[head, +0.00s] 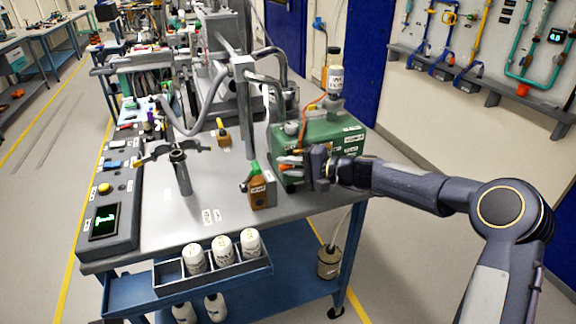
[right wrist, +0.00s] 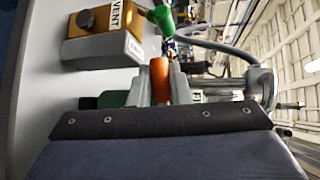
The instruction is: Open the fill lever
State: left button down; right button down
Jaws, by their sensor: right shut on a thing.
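My right gripper (head: 291,164) is at the front left of the green box (head: 340,136), its arm coming in from the right. In the right wrist view its two fingers (right wrist: 159,86) are shut on an orange lever handle (right wrist: 159,74), which stands upright between them. A bit of orange (head: 287,158) also shows at the fingertips in the head view. I cannot read a label on this lever, and the gripper hides its base. My left gripper is not in view.
A brown block with a green handle (head: 259,192), labelled VENT in the right wrist view (right wrist: 105,32), stands close by on the bench. A grey post (head: 244,110) with hoses rises behind. White bottles (head: 223,250) stand in the front tray. A bottle (head: 335,78) stands above the green box.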

jog(key=shift+f+n+h, duration=0.45)
jog(key=shift+n+h, duration=0.35)
jog(key=shift+h, duration=0.2)
jog(key=shift+w+d+f+n+h+p, duration=0.1)
jog(key=shift+d+f+n+h+p, duration=0.1)
jog(key=shift+f+n+h, duration=0.3)
jog(key=shift+w+d+f+n+h+p, duration=0.1)
jog(key=shift+d+n+h+p, duration=0.15)
jog(key=shift+h, duration=0.45)
jog(key=shift+a, duration=0.1)
jog(key=c, duration=1.3)
grip_release()
jog(key=shift+c, duration=0.2)
jog(key=shift+s, duration=0.1)
jog(key=b+v, duration=0.1)
jog(key=v, duration=0.6)
jog(key=shift+d+r, duration=0.25)
jog(key=shift+d, duration=0.05)
